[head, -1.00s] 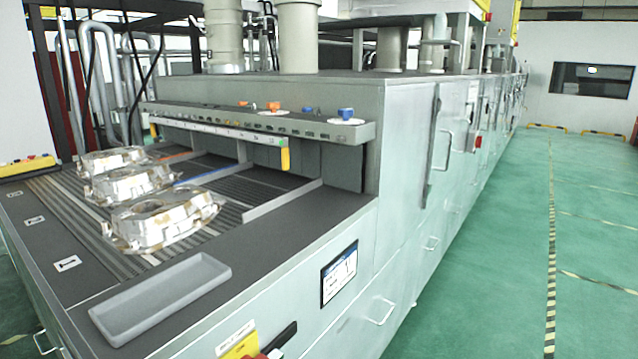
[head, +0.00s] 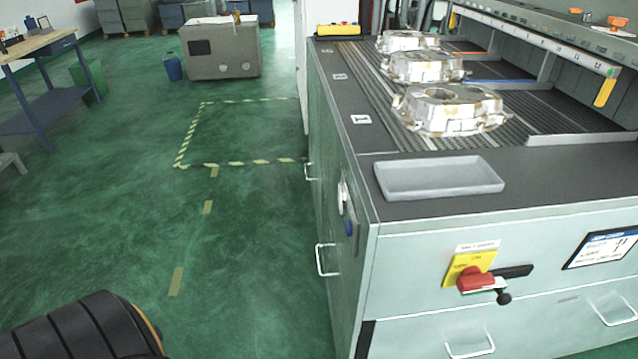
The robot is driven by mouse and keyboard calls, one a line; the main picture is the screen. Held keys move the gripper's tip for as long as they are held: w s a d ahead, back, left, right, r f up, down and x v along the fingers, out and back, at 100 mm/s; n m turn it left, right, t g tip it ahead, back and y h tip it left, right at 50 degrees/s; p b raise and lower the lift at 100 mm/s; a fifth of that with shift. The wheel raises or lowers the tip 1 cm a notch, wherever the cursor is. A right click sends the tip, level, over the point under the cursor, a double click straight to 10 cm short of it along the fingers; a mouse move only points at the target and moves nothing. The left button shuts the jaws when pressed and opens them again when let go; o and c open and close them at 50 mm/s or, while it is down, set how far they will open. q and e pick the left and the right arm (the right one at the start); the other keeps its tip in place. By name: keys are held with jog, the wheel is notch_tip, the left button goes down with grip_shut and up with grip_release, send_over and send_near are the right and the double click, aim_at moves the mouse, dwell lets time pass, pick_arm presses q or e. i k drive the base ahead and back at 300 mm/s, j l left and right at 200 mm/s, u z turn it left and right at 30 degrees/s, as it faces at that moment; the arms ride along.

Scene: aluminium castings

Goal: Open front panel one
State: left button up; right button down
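The machine's pale green front face (head: 420,283) fills the lower right of the head view. A lower panel there has white bar handles, one on the left (head: 470,346) and one on the right (head: 614,309). The side face to the left has further white handles, a near one (head: 327,260) and a far one (head: 309,172). The panels with visible handles appear shut. I cannot tell which one is front panel one. Neither gripper is in view. A black ribbed part, likely of my arm, shows at the bottom left.
A red rotary switch (head: 477,281) on a yellow plate sticks out of the front face. A grey tray (head: 437,179) and several castings (head: 450,108) rest on top. Green floor (head: 240,260) is open to the left. A workbench (head: 40,45) stands far left.

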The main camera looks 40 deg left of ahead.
aim_at(346, 342)
jog(key=k+j+u, duration=0.1)
jog(key=u, duration=0.85)
